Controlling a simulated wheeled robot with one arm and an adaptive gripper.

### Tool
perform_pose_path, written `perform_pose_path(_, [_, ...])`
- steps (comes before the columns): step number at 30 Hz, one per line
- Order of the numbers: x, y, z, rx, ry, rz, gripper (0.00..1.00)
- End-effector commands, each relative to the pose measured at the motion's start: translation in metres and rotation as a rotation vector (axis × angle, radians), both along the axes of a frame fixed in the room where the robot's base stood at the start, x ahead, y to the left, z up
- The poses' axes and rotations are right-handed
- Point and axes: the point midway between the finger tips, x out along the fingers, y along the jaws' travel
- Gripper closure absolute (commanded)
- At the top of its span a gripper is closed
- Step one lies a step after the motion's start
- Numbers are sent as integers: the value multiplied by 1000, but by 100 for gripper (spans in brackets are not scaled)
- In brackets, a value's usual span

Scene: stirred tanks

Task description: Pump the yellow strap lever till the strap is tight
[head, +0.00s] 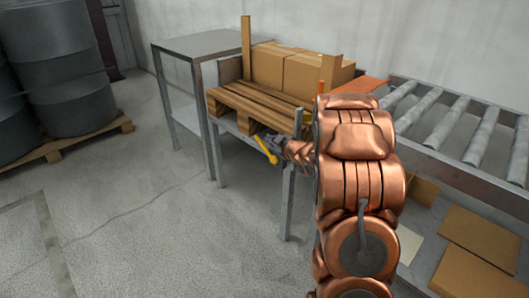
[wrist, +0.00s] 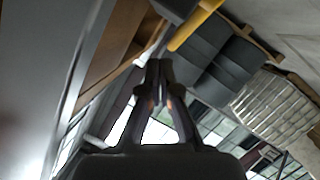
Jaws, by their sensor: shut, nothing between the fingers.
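The yellow lever (head: 265,150) sticks out at the front of the pallet, slanting down to the right. In the wrist view the yellow lever (wrist: 195,25) runs from a dark block (wrist: 176,7) at the top edge. My gripper (head: 275,147) is right beside the lever in the head view; I cannot tell there whether they touch. In the wrist view my gripper (wrist: 158,66) has its fingertips together with nothing between them, and the lever lies just beyond them. I cannot make out the strap clearly; my arm hides part of the load's right side.
Cardboard boxes (head: 283,66) sit on a wooden pallet (head: 255,106) between upright posts. A grey table (head: 200,43) stands to the left and a roller conveyor (head: 450,120) to the right. Grey drums (head: 60,60) stand at far left. The floor at front left is clear.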

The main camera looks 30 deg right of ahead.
Motion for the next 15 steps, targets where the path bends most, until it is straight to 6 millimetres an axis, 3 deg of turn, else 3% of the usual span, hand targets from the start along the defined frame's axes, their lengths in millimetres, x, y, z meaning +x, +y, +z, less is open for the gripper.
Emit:
perform_pose_path(6, [9,2,-15,0,-1,0,100])
perform_pose_path(15, [11,2,-16,-1,-2,-1,100])
